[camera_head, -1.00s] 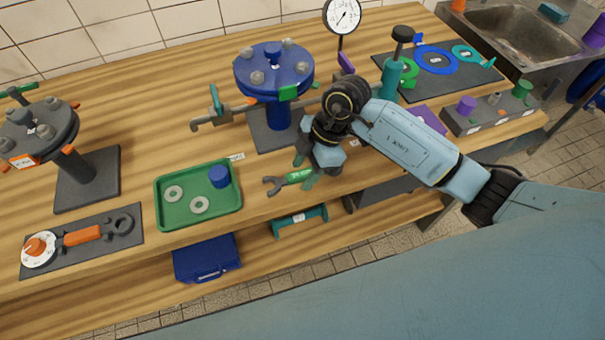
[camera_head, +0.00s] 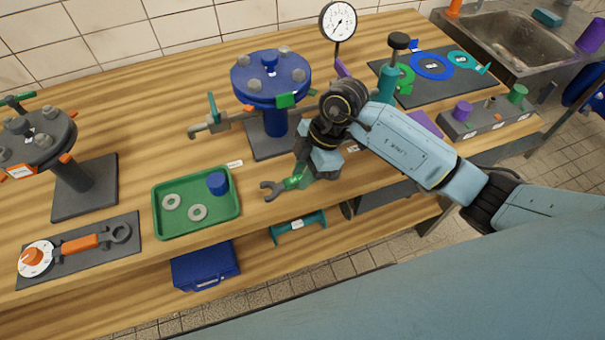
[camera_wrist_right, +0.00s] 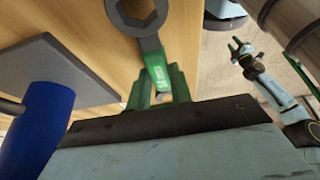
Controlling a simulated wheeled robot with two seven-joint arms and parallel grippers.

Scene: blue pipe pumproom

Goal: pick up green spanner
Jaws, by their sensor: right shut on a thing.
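The green tray (camera_head: 189,233) holds washers and a blue cap. A blue flanged pipe (camera_head: 271,75) stands behind the spanner. Right of my arm are a black mat (camera_head: 455,88) and a grey block (camera_head: 490,121). A blue case (camera_head: 205,267) sits on the shelf below.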

